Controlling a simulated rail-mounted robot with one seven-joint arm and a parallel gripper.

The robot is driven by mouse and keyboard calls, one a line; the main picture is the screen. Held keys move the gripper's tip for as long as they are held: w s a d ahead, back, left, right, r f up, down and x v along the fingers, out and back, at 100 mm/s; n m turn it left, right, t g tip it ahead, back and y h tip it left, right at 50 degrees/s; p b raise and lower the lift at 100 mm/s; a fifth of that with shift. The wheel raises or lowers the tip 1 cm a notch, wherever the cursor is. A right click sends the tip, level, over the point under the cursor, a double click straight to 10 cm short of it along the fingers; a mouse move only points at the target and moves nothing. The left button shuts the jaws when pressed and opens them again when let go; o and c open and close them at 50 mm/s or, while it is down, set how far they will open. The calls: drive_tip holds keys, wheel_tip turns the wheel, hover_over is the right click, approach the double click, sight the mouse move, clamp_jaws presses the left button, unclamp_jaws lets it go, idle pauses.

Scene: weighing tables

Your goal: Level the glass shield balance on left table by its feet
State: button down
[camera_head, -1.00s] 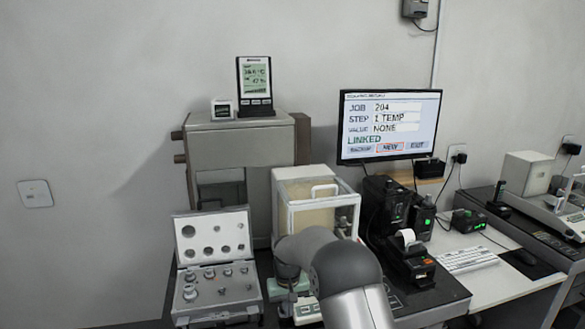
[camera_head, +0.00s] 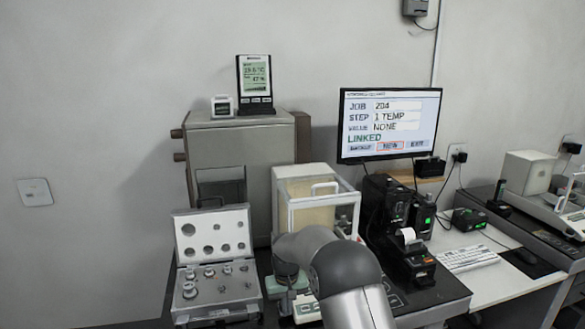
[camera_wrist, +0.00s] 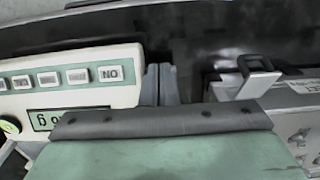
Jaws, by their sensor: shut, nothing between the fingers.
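The glass shield balance (camera_head: 322,188) stands on the left table, with a pale framed case and a handle on top. My arm hides part of its front and base. In the wrist view its pale front panel (camera_wrist: 128,73) shows upside down, with a row of buttons and a display. A round green spot (camera_wrist: 10,125) shows at the left edge; I cannot tell any bubble's position. My gripper (camera_wrist: 161,84) is shut and empty, its narrow grey fingers beside the panel's end. I cannot make out a foot or whether the fingers touch one.
An open weight case (camera_head: 216,292) stands left of the balance; its latch (camera_wrist: 258,76) is close to my fingers in the wrist view. A printer (camera_head: 410,262) and black boxes stand to the right. A monitor (camera_head: 388,125) and a grey cabinet (camera_head: 238,150) are behind.

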drive_tip(key=shift+s+d, duration=0.1)
drive_tip(key=shift+s, duration=0.25)
wheel_tip(320, 180, up, 6)
drive_tip(key=p, duration=0.3)
